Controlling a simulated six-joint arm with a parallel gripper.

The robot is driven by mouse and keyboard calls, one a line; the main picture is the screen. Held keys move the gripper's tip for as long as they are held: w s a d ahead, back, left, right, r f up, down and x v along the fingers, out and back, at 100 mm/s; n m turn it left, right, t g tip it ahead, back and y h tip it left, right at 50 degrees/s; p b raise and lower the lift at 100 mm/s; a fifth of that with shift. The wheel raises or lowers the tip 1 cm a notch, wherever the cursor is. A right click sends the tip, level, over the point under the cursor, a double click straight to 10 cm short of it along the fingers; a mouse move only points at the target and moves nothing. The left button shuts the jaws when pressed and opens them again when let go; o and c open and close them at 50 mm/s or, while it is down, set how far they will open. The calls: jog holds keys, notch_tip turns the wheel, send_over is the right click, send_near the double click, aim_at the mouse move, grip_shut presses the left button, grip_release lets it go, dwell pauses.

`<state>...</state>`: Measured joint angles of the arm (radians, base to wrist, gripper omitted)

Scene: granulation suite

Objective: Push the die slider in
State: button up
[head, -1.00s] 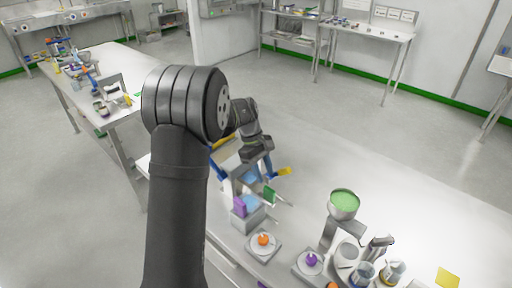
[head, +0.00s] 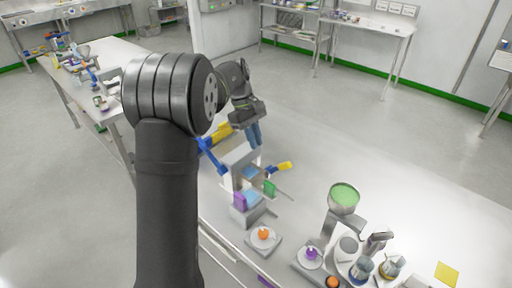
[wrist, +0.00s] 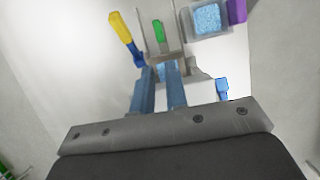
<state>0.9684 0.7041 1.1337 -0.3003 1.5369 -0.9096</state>
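A grey benchtop press (head: 240,157) stands near the bench's left edge, with blue arms (head: 210,157) and a yellow grip (head: 222,131). Low on it are a purple tab (head: 240,200), a green tab (head: 270,188) and a light blue block. I cannot tell for sure which part is the die slider. My gripper (head: 254,133) points down just above and behind the press top. In the wrist view, its two blue fingers (wrist: 160,85) stand slightly apart with nothing held. Beyond them show the green tab (wrist: 158,31), purple tab (wrist: 236,10) and blue block (wrist: 208,18).
A yellow-ended handle (head: 285,166) sticks out right of the press. The bench to the right is mostly clear. Another bench (head: 105,60) is at left.

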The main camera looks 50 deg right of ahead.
aim_at(250, 179)
jog(key=s+a+f+m+t+y, duration=0.1)
jog(key=s+f+m+t, duration=0.1)
jog(key=s+a+f+m+t+y, duration=0.1)
jog(key=s+f+m+t, duration=0.1)
jog(key=f, duration=0.1)
jog(key=s+a+f+m+t+y, duration=0.1)
jog(key=s+f+m+t, duration=0.1)
jog(key=m+t, duration=0.1)
jog(key=shift+a+f, duration=0.25)
jog(key=shift+f, duration=0.05)
grip_shut()
jog(key=s+d+f+m+t+h, duration=0.1)
jog(key=s+f+m+t+h, duration=0.15)
jog(key=s+m+t, duration=0.65)
jog(key=w+f, duration=0.2)
jog(key=w, duration=0.1)
jog(key=w+f+m+g, duration=0.1)
jog(key=w+f, duration=0.1)
jog(key=w, duration=0.2)
jog(key=w+f+g, duration=0.1)
jog(key=w, duration=0.2)
jog(key=shift+w+f+m+h, duration=0.15)
jog(key=shift+f+m+h, duration=0.2)
jog(key=shift+f+m, duration=0.05)
jog(key=shift+w, duration=0.1)
jog(key=shift+w, duration=2.15)
jog(key=shift+r, duration=0.1)
jog(key=v, duration=1)
jog(key=shift+s, duration=0.25)
